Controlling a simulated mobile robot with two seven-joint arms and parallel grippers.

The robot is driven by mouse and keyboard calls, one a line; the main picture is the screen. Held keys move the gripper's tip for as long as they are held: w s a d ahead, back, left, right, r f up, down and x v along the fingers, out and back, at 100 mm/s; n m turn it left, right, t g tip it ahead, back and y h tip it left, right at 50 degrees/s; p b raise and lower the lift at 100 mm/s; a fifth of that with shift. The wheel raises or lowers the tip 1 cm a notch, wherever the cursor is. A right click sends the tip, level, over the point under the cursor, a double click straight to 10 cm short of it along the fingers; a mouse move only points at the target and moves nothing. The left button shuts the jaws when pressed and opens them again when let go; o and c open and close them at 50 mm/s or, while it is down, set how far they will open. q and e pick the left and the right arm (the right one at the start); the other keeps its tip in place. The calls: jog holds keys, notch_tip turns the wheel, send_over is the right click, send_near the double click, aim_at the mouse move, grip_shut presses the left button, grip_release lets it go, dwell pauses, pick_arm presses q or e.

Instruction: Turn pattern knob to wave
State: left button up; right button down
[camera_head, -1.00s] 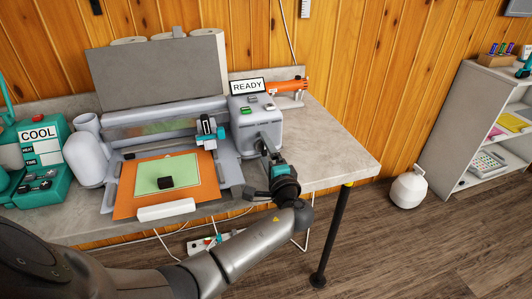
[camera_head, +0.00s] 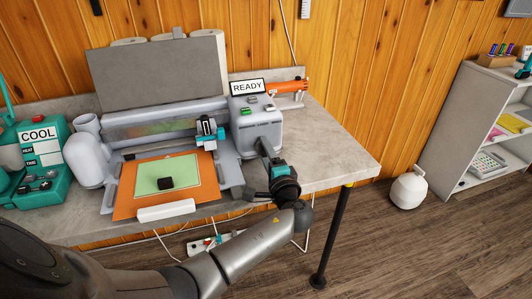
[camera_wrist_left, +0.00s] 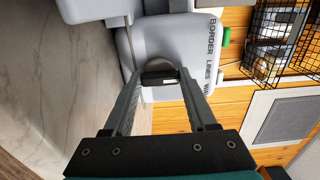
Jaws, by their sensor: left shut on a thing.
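The grey cutting machine (camera_head: 258,118) stands on the bench, with a control unit at its right end showing a READY sign (camera_head: 247,87). My left gripper (camera_head: 264,150) reaches up to the front of that unit. In the left wrist view, its two fingers (camera_wrist_left: 158,82) are closed on the dark pattern knob (camera_wrist_left: 158,72), one finger on each side. Beside the knob, the grey face carries the printed words BORDER, LINES and a partly cut-off "WA..." (camera_wrist_left: 210,50). The knob is mostly hidden by my gripper in the head view. My right gripper is not in view.
An orange mat with a green sheet (camera_head: 150,176) and small black block lies in front of the machine. A teal device labelled COOL (camera_head: 38,134) stands at left. An orange tool (camera_head: 287,87) lies behind the unit. The bench right of it is clear.

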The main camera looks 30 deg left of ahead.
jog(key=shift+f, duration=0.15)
pick_arm(q)
jog(key=shift+f+n+b, duration=0.2)
jog(key=shift+n+b, duration=0.4)
jog(key=shift+b, duration=0.15)
jog(key=shift+n, duration=0.3)
jog(key=shift+n+b, duration=0.5)
jog(key=shift+b, duration=0.35)
jog(key=shift+n, duration=0.3)
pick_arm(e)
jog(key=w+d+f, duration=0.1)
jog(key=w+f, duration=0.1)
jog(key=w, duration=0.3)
pick_arm(q)
jog(key=n+b, duration=0.3)
jog(key=b, duration=0.1)
jog(key=shift+r+n+b, duration=0.15)
jog(key=shift+n+b, duration=0.6)
jog(key=shift+n, duration=0.05)
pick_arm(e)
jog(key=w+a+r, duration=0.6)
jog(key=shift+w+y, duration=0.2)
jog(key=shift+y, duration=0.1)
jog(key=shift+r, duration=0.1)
pick_arm(q)
jog(key=o, duration=1.4)
jog(key=shift+c, duration=0.2)
